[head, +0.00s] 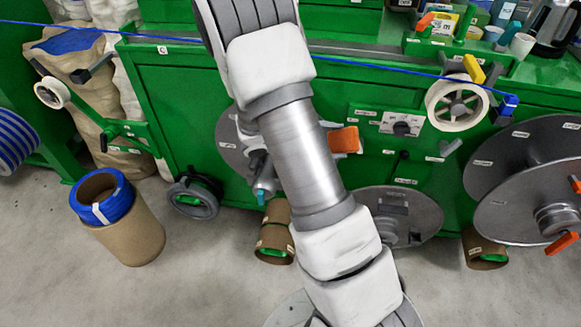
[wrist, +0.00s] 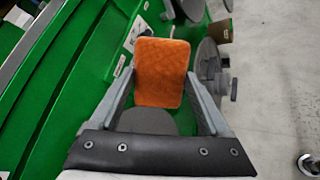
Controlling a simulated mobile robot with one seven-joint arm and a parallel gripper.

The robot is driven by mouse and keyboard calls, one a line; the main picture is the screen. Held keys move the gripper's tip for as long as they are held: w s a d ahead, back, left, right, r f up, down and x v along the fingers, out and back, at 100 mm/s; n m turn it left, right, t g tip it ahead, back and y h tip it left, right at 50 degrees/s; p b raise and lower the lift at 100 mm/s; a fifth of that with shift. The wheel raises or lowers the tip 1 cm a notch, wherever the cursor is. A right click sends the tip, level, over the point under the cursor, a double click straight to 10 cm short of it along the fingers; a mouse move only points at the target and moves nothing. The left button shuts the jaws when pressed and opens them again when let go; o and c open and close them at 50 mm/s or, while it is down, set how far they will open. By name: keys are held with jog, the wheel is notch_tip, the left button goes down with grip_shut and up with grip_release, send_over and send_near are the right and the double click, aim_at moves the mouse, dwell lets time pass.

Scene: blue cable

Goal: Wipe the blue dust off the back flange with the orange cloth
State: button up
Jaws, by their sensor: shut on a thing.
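The orange cloth (head: 345,140) shows just right of my arm, in front of the green machine. In the wrist view the orange cloth (wrist: 162,68) is a flat, quilted pad between the two grey fingers of my gripper (wrist: 161,80), which is shut on it. In the head view my arm hides most of the gripper. At the right, two large grey flanges stand one behind the other: the back flange (head: 505,148) is partly covered by the front flange (head: 515,205). I cannot make out blue dust on either. The cloth is apart from both.
A blue cable (head: 385,68) crosses the machine over a white pulley (head: 457,103). Another grey disc (head: 425,215) stands low, right of my arm. Orange handles (head: 562,243) stick out by the front flange. A cardboard tube with blue coil (head: 125,225) stands on the open floor at left.

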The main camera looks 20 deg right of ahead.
jog(key=w+a+f+n+t+y+b, duration=0.1)
jog(key=w+a+f+n+t+b, duration=0.35)
jog(key=f+t, duration=0.2)
jog(key=w+a+f+n+t+b, duration=0.3)
jog(key=w+f+n+t, duration=0.25)
jog(key=t, duration=0.25)
jog(key=b+x, duration=0.1)
jog(key=x, duration=0.5)
jog(key=shift+w+a+f, duration=0.3)
jog(key=shift+w+f, duration=0.1)
jog(key=shift+f, duration=0.25)
jog(key=shift+w, duration=0.1)
jog(key=s+d+p, duration=0.1)
jog(key=s+d, duration=0.3)
jog(key=d, duration=0.2)
jog(key=shift+d, duration=0.35)
